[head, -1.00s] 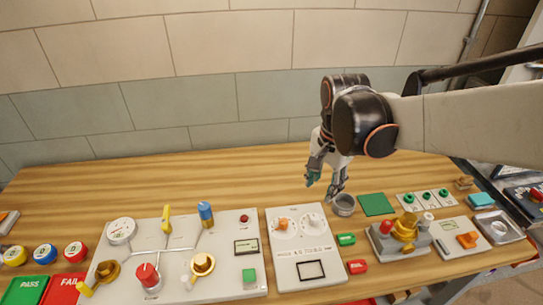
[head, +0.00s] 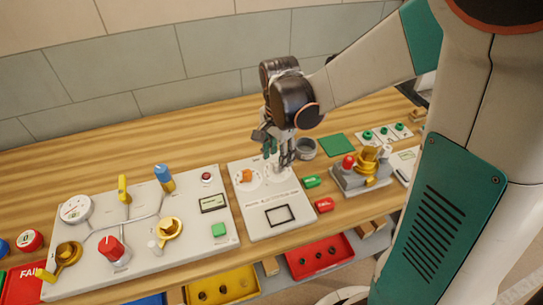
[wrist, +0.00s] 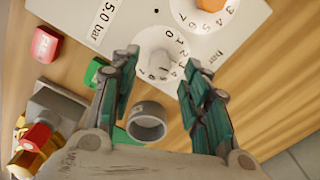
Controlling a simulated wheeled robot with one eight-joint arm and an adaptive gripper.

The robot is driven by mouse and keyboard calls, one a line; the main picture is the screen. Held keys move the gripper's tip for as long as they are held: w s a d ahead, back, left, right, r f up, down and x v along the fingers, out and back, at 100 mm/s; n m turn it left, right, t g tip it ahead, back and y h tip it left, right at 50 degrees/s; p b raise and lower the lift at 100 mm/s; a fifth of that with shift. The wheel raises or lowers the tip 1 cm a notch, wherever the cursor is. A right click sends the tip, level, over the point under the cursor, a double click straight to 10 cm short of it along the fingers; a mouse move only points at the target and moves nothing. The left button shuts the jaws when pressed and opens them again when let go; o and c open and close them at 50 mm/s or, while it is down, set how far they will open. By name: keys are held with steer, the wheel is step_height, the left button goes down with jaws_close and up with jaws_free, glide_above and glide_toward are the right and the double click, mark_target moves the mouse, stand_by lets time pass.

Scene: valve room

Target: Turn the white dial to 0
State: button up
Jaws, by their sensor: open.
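The white dial (wrist: 158,64) has a pale knob on a round white face with printed numbers. It sits on a light panel (head: 246,211) beside an orange dial (head: 246,176), which also shows at the top of the wrist view (wrist: 210,4). In the head view, the white dial (head: 277,172) is partly hidden by my fingers. My gripper (head: 278,157) is open and points down just above it. In the wrist view, my gripper's fingers (wrist: 160,60) stand on either side of the knob, with nothing held. I cannot tell which number the knob points to.
A grey ring-shaped cup (wrist: 147,121) stands close to the dial panel. Green (head: 312,182) and red (head: 324,205) blocks lie right of the panel. A valve board (head: 140,240) is to the left and a brass valve fixture (head: 365,168) to the right.

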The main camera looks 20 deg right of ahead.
steer(key=shift+f+b, duration=0.4)
steer(key=shift+f, duration=1.1)
jaws_close()
steer(key=shift+n, duration=0.3)
